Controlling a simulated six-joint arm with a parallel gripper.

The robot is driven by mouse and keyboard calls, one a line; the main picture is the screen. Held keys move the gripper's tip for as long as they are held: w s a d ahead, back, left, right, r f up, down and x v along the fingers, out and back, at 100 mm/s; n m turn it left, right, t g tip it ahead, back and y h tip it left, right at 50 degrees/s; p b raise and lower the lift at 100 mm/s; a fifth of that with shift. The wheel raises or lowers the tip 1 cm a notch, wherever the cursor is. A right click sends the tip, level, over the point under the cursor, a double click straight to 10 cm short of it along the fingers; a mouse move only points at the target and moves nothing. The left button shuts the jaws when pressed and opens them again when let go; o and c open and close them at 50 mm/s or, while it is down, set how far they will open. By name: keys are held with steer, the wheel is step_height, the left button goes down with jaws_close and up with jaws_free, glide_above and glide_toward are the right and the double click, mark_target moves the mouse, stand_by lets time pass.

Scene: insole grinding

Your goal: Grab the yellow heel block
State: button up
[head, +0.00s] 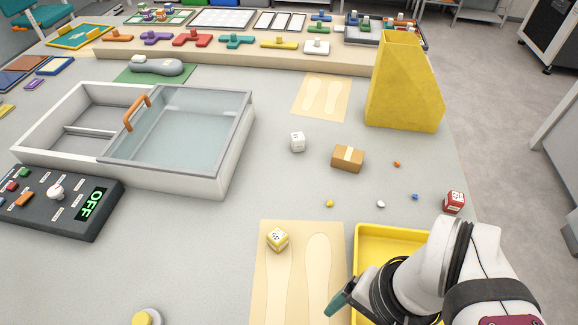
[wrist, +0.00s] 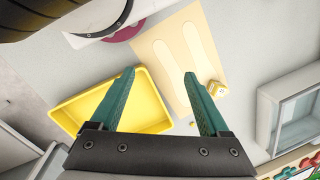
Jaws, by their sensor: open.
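The yellow heel block (head: 278,240), a small yellow cube with a pale, dark-marked top, rests on a beige mat (head: 258,296) printed with two insole outlines. In the wrist view the yellow heel block (wrist: 217,88) is just right of the right fingertip, apart from the jaws. My gripper (wrist: 160,74) is open with nothing between its teal fingers, above the yellow tray and mat area. In the head view one teal finger of my gripper (head: 341,298) shows, right of and nearer than the block; the other finger is hidden.
A yellow tray (head: 362,250) is right of the mat, partly behind my arm. A white cube (head: 297,142), a cardboard box (head: 347,158) and a red cube (head: 454,202) stand farther back. A glass-lidded box (head: 235,165) and control panel (head: 75,230) are left. A tall yellow holder (head: 405,90) stands back right.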

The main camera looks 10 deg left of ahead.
steer(key=shift+o, duration=0.5)
steer(key=n+t+h, duration=1)
steer(key=n+t, duration=0.1)
steer(key=n, duration=2.3)
glide_toward(284, 232)
steer(key=x, duration=0.7)
steer(key=f+x, duration=0.1)
steer(key=x, duration=0.3)
steer(key=shift+a+f, duration=0.1)
steer(key=shift+a, duration=0.25)
steer(key=shift+w+d+f, duration=0.15)
steer(key=shift+w+d, duration=0.05)
steer(key=shift+w, duration=0.1)
jaws_close()
